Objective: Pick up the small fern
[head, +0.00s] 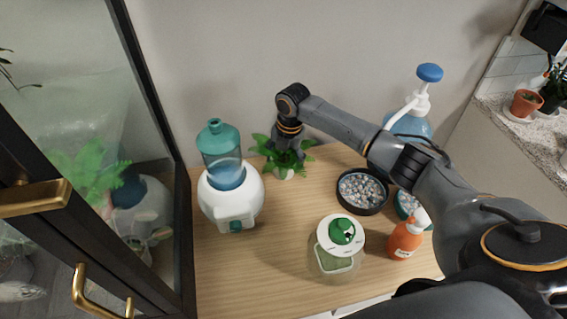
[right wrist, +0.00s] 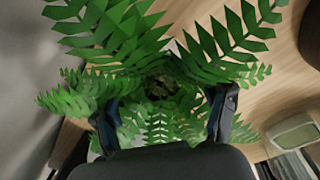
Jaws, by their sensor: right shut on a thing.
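The small fern (head: 268,149) has bright green leaves and a pale pot (head: 284,174), at the back of the wooden table in the head view. My right gripper (head: 289,152) reaches down on it from above and is shut on it. In the right wrist view the fern (right wrist: 157,124) spreads its leaves between and over the two fingers of my right gripper (right wrist: 164,112). The leaves hide most of the pot and the grip there. I cannot tell whether the pot touches the table. My left gripper is not in view.
Left of the fern stands a white round device with a teal bottle (head: 231,196). To the right are a dark bowl of pebbles (head: 342,202), a blue pump bottle (head: 412,124), an orange bottle (head: 404,240) and a green-lidded jar (head: 335,262). A glass door (head: 75,130) borders the left.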

